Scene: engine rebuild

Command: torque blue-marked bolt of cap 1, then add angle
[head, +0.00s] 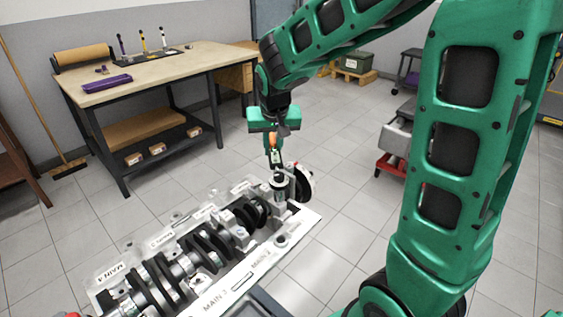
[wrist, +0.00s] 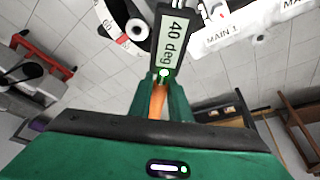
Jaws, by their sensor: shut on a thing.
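The MAIN 1 label (wrist: 222,35) shows in the wrist view, to the right of the display.
A pale round disc with a red mark (head: 304,184) stands at the block's end. The crankshaft (head: 165,280) lies along the block, with caps labelled MAIN. A workbench (head: 150,70) at the back left holds several upright tools and a purple case (head: 107,84). Floor right of the block is clear.

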